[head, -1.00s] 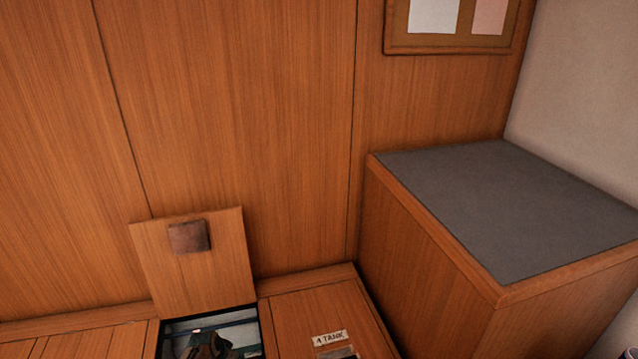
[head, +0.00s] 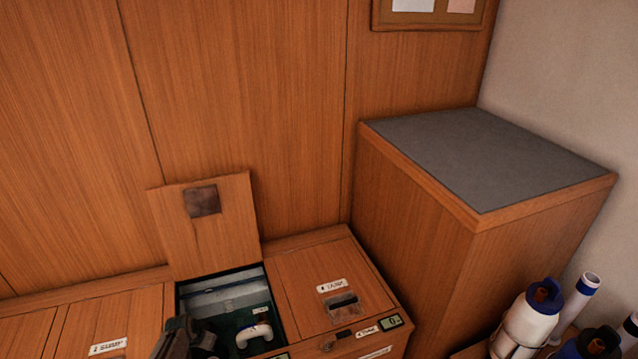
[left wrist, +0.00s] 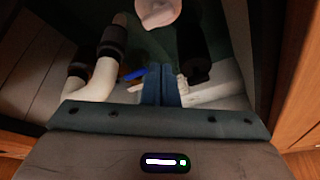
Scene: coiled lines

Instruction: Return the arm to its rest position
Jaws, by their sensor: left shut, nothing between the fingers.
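My left gripper (head: 182,338) shows as a dark shape at the bottom of the head view, at the front left of an open locker compartment (head: 272,300). In the left wrist view my left gripper's blue-grey fingers (left wrist: 161,84) are together with nothing between them. They point into the dark green interior of the compartment, between white pipe pieces with dark collars (left wrist: 103,75) and a dark cylinder (left wrist: 190,50). How deep the fingers sit is hard to tell. My right gripper is not in view.
The compartment's wooden lid (head: 220,235) stands open against the panelled wall. A closed labelled lid (head: 310,275) lies to its right. A taller grey-topped box (head: 480,155) stands further right, with white bottles (head: 530,325) at the lower right.

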